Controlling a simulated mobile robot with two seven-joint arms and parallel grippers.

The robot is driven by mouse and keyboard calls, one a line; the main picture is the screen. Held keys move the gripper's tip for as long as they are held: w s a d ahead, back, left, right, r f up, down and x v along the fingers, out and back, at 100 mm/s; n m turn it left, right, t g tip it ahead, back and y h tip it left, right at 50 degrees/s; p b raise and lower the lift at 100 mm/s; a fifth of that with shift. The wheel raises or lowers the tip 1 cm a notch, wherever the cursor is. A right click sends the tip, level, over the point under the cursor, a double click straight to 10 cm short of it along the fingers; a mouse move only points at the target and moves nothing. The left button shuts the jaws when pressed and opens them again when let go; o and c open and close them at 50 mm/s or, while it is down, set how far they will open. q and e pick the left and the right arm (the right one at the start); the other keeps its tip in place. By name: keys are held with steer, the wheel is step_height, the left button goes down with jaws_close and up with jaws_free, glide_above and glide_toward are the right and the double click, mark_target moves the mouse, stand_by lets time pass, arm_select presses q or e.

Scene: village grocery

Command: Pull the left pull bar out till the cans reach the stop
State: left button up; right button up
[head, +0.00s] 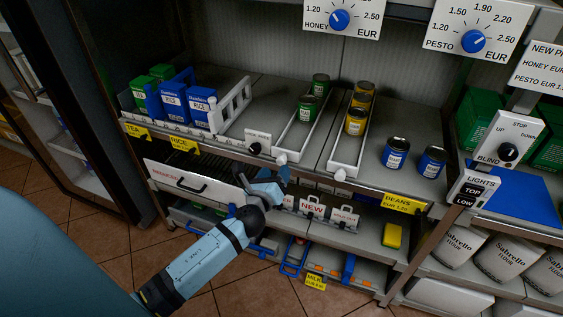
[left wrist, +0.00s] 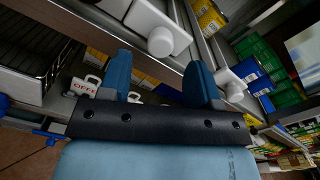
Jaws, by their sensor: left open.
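The left pull bar is a white rail with a round white knob (head: 281,158) at its front end, on the shelf edge. Green cans (head: 308,107) stand beside it, set back on the shelf. My left gripper (head: 273,179) is open and empty, just below and in front of this knob. In the left wrist view the knob (left wrist: 161,41) shows beyond the gap between the fingertips (left wrist: 158,62), apparently untouched. The right pull bar's knob (head: 340,174) is to the right, with yellow cans (head: 356,121) behind it. My right gripper is not in view.
Blue cans (head: 395,152) stand right of the rails. Blue rice boxes (head: 173,102) and a white rack (head: 235,104) stand at left. Below the shelf edge are a white drawer (head: 190,186) with a dark handle and small white tags with handles (head: 312,208), close to my gripper.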

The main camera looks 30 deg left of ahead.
mark_target(280, 163)
arm_select(q)
steer(key=x, duration=0.5)
jaws_close()
